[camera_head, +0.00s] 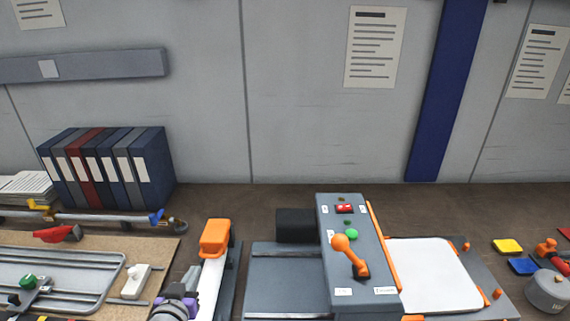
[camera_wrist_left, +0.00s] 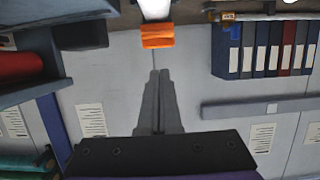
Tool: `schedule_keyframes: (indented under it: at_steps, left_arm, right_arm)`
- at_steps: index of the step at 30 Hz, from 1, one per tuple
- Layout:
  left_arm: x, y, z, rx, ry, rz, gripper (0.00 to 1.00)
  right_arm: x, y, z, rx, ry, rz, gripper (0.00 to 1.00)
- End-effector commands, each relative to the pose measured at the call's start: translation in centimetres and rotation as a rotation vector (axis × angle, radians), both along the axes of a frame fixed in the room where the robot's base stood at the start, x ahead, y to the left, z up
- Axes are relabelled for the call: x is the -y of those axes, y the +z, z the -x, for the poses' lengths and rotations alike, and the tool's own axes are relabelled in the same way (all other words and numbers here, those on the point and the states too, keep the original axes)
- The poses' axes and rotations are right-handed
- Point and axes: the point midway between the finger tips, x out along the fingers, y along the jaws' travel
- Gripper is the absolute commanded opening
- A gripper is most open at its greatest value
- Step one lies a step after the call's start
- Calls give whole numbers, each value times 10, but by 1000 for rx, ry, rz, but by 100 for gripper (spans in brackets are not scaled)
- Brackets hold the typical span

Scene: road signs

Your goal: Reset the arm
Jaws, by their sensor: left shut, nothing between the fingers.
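My left gripper (camera_wrist_left: 160,88) has its two grey fingers together and empty in the left wrist view. Purple and grey parts of my left arm show at the bottom left of the head view. A white bar with an orange end block (camera_head: 215,238) lies beside them, to the right. The orange block (camera_wrist_left: 157,36) also shows in the wrist view, just past the fingertips in the picture; I cannot tell the gap. A grey control box (camera_head: 345,215) has an orange lever (camera_head: 347,252), tilted, and a green button (camera_head: 352,235). My right gripper is not in view.
A white panel (camera_head: 430,272) lies right of the box. A board with a metal frame (camera_head: 60,275) and a white switch (camera_head: 137,280) is at left. Binders (camera_head: 110,168) stand behind. Yellow (camera_head: 507,246) and blue (camera_head: 523,266) pieces and a grey pot (camera_head: 547,291) are at right.

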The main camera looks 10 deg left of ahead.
Motion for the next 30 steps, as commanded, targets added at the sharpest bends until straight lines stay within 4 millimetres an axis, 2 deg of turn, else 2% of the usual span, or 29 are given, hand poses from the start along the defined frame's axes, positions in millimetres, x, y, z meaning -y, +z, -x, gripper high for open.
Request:
schedule_keyframes:
  at_steps: [2, 5, 6, 9, 12, 15, 18, 30]
  left_arm:
    - [11, -4, 0, -21, -29, 10, 0]
    - [49, -18, 3, -107, -123, 47, 0]
    - [70, -27, 9, -166, -172, 67, 0]
    - [119, -54, 36, -356, -272, 108, 0]
    - [145, -76, 71, -541, -301, 117, 0]
    - [152, -88, 99, -673, -281, 103, 0]
    - [152, -94, 115, -742, -253, 88, 0]
    - [151, -94, 117, -750, -247, 86, 0]
  right_arm:
    - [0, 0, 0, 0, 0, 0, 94]
    - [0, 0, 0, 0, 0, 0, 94]
    - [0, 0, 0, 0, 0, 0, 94]
    - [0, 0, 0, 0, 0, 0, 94]
    - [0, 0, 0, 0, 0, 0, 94]
    - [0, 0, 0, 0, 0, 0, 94]
    - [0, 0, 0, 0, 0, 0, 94]
    - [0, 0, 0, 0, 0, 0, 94]
